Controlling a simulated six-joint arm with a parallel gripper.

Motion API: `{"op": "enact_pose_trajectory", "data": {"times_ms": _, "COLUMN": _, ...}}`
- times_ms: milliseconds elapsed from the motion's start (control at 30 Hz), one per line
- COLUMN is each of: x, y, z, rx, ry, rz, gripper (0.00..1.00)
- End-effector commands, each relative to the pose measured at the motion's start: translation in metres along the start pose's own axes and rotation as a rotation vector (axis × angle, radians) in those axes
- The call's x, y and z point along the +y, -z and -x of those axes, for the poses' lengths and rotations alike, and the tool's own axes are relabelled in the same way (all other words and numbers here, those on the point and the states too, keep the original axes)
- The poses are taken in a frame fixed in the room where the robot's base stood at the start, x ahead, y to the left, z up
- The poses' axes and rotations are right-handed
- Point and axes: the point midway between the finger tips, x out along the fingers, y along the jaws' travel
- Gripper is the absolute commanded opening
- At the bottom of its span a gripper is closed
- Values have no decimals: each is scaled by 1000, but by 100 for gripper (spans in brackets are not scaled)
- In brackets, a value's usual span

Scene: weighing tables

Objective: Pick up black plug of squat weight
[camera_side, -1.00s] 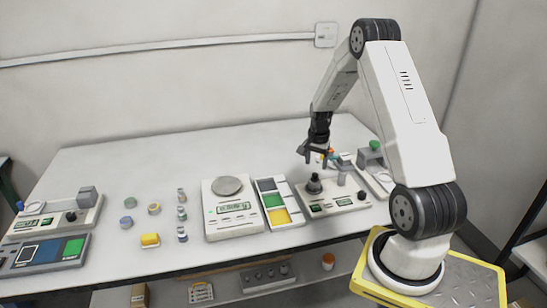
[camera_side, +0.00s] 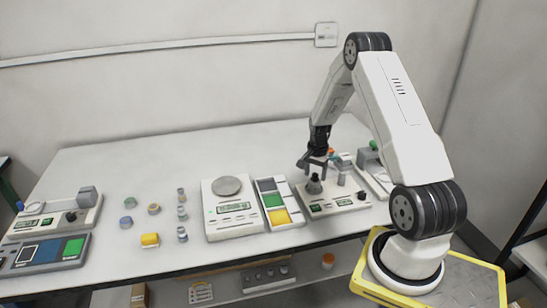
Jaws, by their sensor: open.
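The squat dark grey weight (camera_side: 314,187) stands upright on the left part of a small white device (camera_side: 345,201) at the right of the table. Its black plug (camera_side: 315,177) sticks up from its top. My gripper (camera_side: 312,167) is open and empty, pointing down just above the plug. Its fingers are close to the plug. I cannot tell whether they are touching it or are on either side of it.
A taller grey cylinder (camera_side: 342,177) stands close on the right of the weight. A tray with green and yellow sections (camera_side: 284,222) and a white scale (camera_side: 232,218) lie to the left.

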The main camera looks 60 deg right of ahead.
Motion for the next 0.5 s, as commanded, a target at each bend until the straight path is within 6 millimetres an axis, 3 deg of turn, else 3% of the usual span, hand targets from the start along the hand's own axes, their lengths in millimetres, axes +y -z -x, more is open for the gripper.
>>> {"op": "enact_pose_trajectory", "data": {"times_ms": 33, "x": 0, "y": 0, "z": 0, "rx": 0, "ry": 0, "rz": 0, "gripper": 72}}
{"op": "enact_pose_trajectory", "data": {"times_ms": 267, "x": 0, "y": 0, "z": 0, "rx": 0, "ry": 0, "rz": 0, "gripper": 0}}
{"op": "enact_pose_trajectory", "data": {"times_ms": 500, "x": 0, "y": 0, "z": 0, "rx": 0, "ry": 0, "rz": 0, "gripper": 0}}
